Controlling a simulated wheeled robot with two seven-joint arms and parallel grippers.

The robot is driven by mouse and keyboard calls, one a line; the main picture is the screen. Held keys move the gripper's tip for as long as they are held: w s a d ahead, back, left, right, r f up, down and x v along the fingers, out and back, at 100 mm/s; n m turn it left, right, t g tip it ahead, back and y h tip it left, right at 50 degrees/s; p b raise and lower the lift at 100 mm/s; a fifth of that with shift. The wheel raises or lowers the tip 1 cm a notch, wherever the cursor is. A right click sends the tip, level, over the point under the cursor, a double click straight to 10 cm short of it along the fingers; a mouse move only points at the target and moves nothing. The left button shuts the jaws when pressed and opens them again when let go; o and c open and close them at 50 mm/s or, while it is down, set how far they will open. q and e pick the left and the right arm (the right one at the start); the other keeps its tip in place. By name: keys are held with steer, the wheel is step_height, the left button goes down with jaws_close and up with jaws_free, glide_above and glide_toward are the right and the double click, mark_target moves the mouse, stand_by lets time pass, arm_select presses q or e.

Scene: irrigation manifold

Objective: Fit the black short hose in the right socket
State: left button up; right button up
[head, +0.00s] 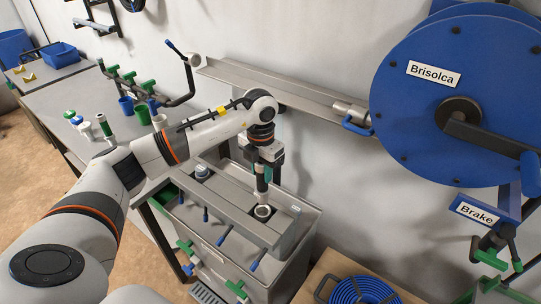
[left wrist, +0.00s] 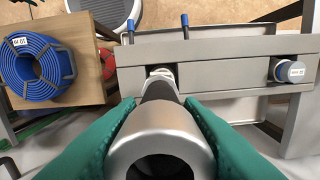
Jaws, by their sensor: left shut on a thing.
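My left gripper (head: 263,176) points down over the grey manifold (head: 228,208). Its green fingers are shut on the black short hose (head: 261,193), which hangs roughly upright. In the left wrist view the hose's silver end fitting (left wrist: 160,145) sits between the fingers, and its black body (left wrist: 160,91) runs away from the camera. The hose's far end is at the pale ring of the right socket (head: 263,212), also seen in the left wrist view (left wrist: 162,72). I cannot tell whether it is in the socket or just above it. My right gripper is out of view.
A blue-ringed grey piece (head: 202,171) stands in the manifold's other socket. Blue-tipped levers (head: 225,234) stick out along its front. A blue hose coil (head: 361,291) lies on a wooden surface nearby. A large blue reel (head: 455,65) is on the right.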

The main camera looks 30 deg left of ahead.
arm_select(q)
steer(key=shift+w+a+r+n, duration=0.1)
steer(key=shift+w+a+n, duration=0.15)
steer(key=shift+w+n, duration=0.2)
steer(key=shift+s+f+b, duration=0.25)
steer(key=shift+s+b, duration=0.15)
steer(key=shift+s+f, duration=0.1)
steer(key=shift+f, duration=0.15)
steer(key=shift+f+b, duration=0.65)
steer(key=shift+f, duration=0.15)
steer(key=shift+w+f, duration=0.25)
steer(key=shift+f, duration=0.25)
steer(key=shift+s, duration=0.1)
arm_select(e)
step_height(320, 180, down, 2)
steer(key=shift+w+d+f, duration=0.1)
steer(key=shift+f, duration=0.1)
arm_select(q)
steer(key=shift+f+b, duration=0.4)
steer(key=shift+b, duration=0.25)
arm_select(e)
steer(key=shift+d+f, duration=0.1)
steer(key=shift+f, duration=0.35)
arm_select(q)
steer(key=shift+f, duration=0.1)
